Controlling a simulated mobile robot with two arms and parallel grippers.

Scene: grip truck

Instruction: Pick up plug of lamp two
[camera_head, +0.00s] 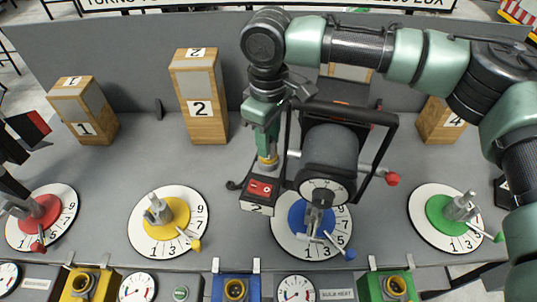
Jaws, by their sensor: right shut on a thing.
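My right gripper (266,150) comes down from the arm at the upper right and points downward. It is shut on a small yellow-ringed piece (268,163) that looks like a plug, though the fingers hide much of it. The piece is just above a black box with a red switch (262,187), marked 2; I cannot tell whether they touch. I cannot make out a left gripper.
A grey cylinder in a black frame (332,148) stands close beside my right gripper. Numbered wooden blocks, such as block 2 (200,107), line the back. Round dials, such as the yellow one (168,222), and yellow (88,284), blue and green sockets line the front.

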